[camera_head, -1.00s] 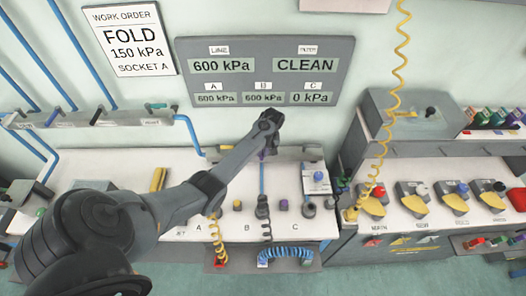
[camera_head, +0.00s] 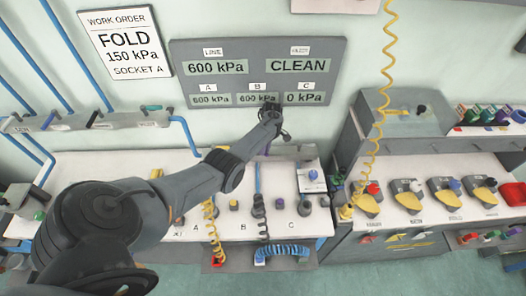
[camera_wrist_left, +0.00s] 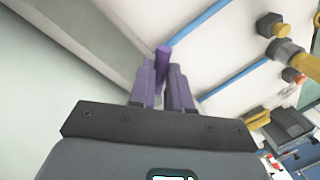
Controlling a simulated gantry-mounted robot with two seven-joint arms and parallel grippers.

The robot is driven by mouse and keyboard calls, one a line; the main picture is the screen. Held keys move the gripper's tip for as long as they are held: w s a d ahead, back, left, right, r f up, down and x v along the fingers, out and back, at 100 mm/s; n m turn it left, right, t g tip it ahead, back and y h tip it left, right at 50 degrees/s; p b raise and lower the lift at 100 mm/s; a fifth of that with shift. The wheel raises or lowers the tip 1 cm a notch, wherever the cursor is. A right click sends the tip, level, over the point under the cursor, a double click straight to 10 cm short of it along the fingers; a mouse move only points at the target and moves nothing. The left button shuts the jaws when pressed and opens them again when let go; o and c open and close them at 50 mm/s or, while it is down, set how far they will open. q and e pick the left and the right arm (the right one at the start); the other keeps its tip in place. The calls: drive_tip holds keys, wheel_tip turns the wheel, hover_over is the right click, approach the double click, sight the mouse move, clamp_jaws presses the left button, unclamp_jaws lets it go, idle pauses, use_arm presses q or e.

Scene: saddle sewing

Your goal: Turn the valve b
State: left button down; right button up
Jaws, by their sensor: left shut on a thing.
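My left gripper (camera_head: 272,122) is in front of the lower edge of the grey display panel, above the bench. In the left wrist view its two fingers (camera_wrist_left: 163,92) are closed around a purple handle (camera_wrist_left: 162,58), whose end sticks out between them. I take this as valve b's handle, but its label does not show there. In the head view a bit of purple (camera_head: 266,149) shows just below the gripper, and the gripper hides the rest. The display panel (camera_head: 258,84) reads A 600 kPa, B 600 kPa, C 0 kPa. My right gripper is not in view.
Sockets marked A, B and C line the white bench (camera_head: 150,215) below. A yellow coiled hose (camera_head: 214,235) and a blue coiled hose (camera_head: 282,250) hang at its front. A work order sign (camera_head: 125,42) reads FOLD 150 kPa, SOCKET A. Yellow-topped devices (camera_head: 410,200) stand at the right.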

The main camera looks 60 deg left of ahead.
use_arm(q)
drive_tip(key=n, duration=0.1)
drive_tip(key=w+n+b, duration=0.1)
drive_tip(key=shift+a+f+n+b, duration=0.1)
drive_tip(key=shift+a+n+b, duration=0.15)
drive_tip(key=shift+n+b, duration=0.05)
drive_tip(key=shift+a+n+h, duration=0.1)
drive_tip(key=shift+n+h, duration=0.2)
drive_tip(key=shift+n, duration=0.2)
drive_tip(key=shift+w, duration=0.1)
drive_tip(key=c, duration=1.1)
unclamp_jaws()
